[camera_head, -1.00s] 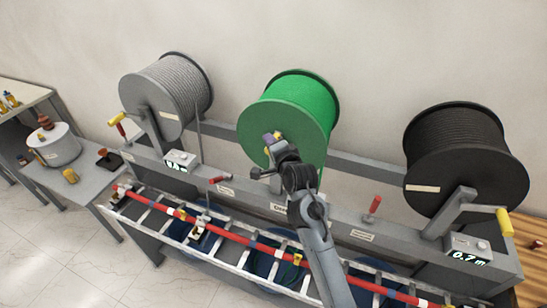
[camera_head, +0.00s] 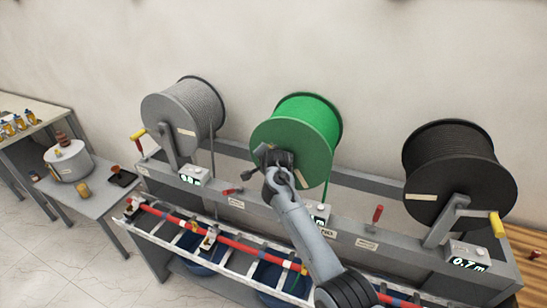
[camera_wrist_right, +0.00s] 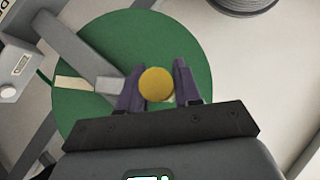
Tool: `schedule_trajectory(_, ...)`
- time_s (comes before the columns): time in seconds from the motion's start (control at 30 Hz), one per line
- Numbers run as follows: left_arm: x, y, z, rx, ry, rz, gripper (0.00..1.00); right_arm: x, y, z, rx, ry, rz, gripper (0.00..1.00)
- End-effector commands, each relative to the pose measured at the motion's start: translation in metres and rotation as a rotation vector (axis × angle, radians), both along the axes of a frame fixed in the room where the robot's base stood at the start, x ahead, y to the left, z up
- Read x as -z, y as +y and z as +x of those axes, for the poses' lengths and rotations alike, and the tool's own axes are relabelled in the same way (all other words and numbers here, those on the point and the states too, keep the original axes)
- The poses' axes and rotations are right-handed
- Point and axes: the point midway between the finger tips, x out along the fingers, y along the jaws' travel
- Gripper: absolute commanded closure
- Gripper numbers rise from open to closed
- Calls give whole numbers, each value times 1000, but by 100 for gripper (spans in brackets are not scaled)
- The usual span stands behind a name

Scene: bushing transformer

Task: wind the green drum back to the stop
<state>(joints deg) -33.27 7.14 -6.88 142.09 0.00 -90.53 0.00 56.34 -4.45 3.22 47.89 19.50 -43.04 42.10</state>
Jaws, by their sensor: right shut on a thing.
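The green drum (camera_head: 297,136) is mounted on the rack between the grey drum and the black drum. Its green face (camera_wrist_right: 110,40) fills much of the right wrist view. My right gripper (camera_head: 274,157) is at the drum's front face in the head view. In the wrist view the gripper (camera_wrist_right: 158,86) is shut on the yellow crank handle (camera_wrist_right: 157,84), seen end-on between the two fingers. The grey crank arm (camera_wrist_right: 85,55) runs to the upper left. The drum's display (camera_head: 318,213) is partly covered by my arm. My left gripper is not in view.
A grey drum (camera_head: 184,112) stands left and a black drum (camera_head: 459,172) right, its yellow handle (camera_head: 497,225) sticking out. Red levers (camera_head: 377,214) rise from the rack beam. A ladder-like tray (camera_head: 225,243) with a red bar runs along the front.

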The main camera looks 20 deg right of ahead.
Motion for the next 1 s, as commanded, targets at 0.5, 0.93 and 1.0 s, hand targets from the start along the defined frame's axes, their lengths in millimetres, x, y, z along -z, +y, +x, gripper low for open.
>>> schedule_trajectory(0.5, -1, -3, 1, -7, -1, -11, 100, 2, 17, 9, -22, 43, -46, 100)
schedule_trajectory(0.93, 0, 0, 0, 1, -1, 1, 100, 3, 17, 9, -19, 44, -45, 48)
schedule_trajectory(1.0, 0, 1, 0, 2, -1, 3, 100, 3, 16, 9, -18, 45, -45, 47)
